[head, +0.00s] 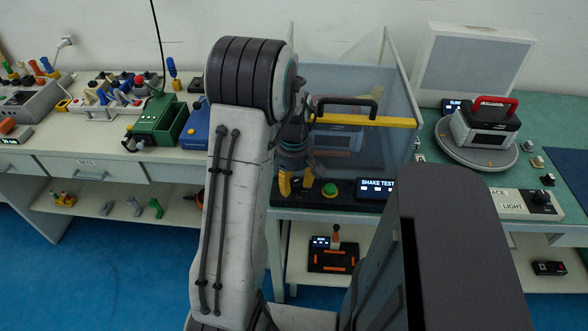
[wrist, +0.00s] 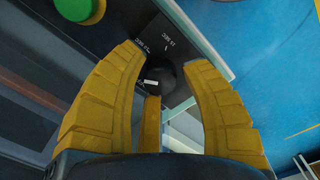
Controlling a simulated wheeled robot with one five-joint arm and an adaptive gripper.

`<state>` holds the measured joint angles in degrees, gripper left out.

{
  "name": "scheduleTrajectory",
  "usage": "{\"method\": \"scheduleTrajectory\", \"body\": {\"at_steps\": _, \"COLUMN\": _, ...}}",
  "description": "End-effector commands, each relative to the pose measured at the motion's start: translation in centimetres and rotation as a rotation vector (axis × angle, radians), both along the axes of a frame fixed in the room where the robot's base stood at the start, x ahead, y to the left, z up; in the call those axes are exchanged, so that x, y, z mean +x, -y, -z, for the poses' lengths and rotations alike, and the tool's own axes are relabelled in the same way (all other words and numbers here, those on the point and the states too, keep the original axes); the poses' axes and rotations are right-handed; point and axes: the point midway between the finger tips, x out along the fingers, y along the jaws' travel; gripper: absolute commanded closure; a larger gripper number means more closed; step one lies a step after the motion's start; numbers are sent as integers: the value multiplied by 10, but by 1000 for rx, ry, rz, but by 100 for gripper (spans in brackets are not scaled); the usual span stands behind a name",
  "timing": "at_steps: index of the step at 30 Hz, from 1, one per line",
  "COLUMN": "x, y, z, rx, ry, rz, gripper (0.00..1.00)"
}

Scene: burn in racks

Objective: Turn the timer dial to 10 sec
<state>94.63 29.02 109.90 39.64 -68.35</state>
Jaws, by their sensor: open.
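I cannot tell whether any finger touches the dial. In the head view my gripper (head: 296,187) points down at the left part of the shake tester's front panel, and I cannot make out the dial there. The display (head: 377,187) reads "SHAKE TEST".
A green button (head: 330,190) sits just right of my gripper. A clear-walled enclosure with a yellow bar (head: 368,121) and black handle stands behind. A round turntable (head: 477,152) carries a red-handled device at right. A green machine (head: 160,122) stands on the left bench.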

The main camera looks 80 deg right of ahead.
Motion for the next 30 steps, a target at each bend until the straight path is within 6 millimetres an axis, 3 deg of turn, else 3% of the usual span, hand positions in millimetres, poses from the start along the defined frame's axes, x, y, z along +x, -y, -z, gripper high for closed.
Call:
{"method": "scheduleTrajectory", "body": {"at_steps": 18, "x": 0, "y": -2, "z": -93, "rx": -2, "ry": 0, "rz": 1, "gripper": 59}}
{"method": "scheduleTrajectory", "body": {"at_steps": 30, "x": 0, "y": -3, "z": -115, "rx": 0, "ry": 0, "rz": 1, "gripper": 59}}
